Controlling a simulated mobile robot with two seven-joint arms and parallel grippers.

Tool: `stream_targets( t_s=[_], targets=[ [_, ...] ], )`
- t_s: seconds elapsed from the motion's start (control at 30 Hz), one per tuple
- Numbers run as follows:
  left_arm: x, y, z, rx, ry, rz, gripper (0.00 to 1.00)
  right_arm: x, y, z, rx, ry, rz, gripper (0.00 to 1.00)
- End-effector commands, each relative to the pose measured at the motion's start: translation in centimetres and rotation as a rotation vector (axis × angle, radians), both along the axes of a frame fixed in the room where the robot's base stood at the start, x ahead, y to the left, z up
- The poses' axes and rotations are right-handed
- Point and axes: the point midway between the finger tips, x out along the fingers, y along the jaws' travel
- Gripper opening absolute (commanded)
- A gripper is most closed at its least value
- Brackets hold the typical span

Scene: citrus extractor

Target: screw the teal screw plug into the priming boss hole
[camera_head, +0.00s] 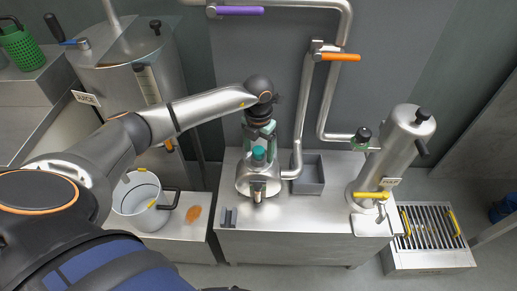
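The teal screw plug (258,153) shows on top of a rounded steel housing (243,181) on the steel counter, in the middle of the view. My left gripper (259,150) points down from above, with one finger on each side of the plug. The fingers hide part of it, and I cannot tell whether they touch it. The priming boss hole is not visible; the plug and gripper cover the top of the housing. I cannot tell whether the plug sits in the hole or just above it. My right gripper is not in view.
Steel pipes with a purple handle (240,11) and an orange handle (341,57) run behind the counter (290,218). A grey open bin (309,178) stands right of the housing. A steel cylinder (396,150) with a yellow handle stands farther right. A white pail (135,184) is at left.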

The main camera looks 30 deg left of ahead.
Motion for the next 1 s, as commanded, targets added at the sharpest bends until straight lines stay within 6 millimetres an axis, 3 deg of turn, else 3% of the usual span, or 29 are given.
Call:
stream_targets(
  t_s=[0.23,0.37,0.8,1.0],
  targets=[
    [0.0,0.0,0.2,0.000,-0.001,0.000,0.79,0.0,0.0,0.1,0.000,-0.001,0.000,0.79],
    [0.1,0.1,1.3,0.001,-0.002,0.000,0.79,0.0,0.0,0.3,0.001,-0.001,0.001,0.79],
    [0.1,0.0,9.4,0.001,-0.004,0.000,0.79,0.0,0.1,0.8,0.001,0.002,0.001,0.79],
    [0.0,0.0,11.7,0.000,-0.002,0.000,0.79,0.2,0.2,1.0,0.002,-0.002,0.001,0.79]
  ],
)
